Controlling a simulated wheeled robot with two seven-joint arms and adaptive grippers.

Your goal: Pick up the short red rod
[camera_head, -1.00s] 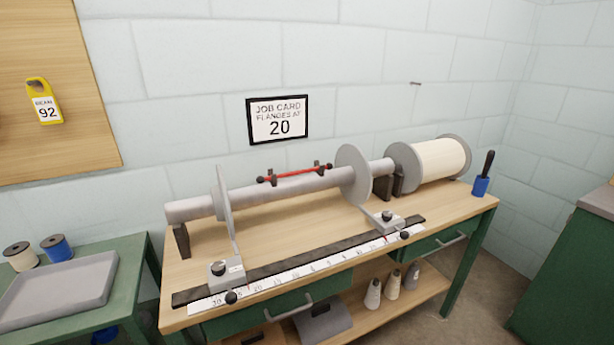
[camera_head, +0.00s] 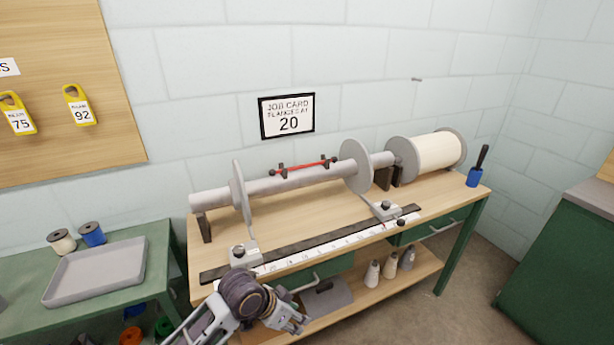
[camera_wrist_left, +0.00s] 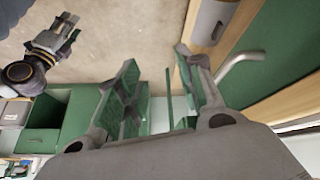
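The short red rod (camera_head: 307,166) lies level on dark supports just behind and above the grey beam shaft (camera_head: 280,184), between the two round flanges. My left gripper (camera_head: 297,322) is low in front of the bench, well below and in front of the rod. In the left wrist view the left gripper (camera_wrist_left: 160,92) is open, with nothing between its fingers. My right gripper (camera_wrist_left: 70,27) shows small at the upper left of the left wrist view, its fingers apart and empty. It is not in the head view.
The bench (camera_head: 330,215) carries a ruler (camera_head: 330,247) along its front with two sliding blocks. A white-wound roll (camera_head: 437,151) stands at the right end. A grey tray (camera_head: 97,272) and spools rest on the left table. A job card (camera_head: 287,115) reads 20.

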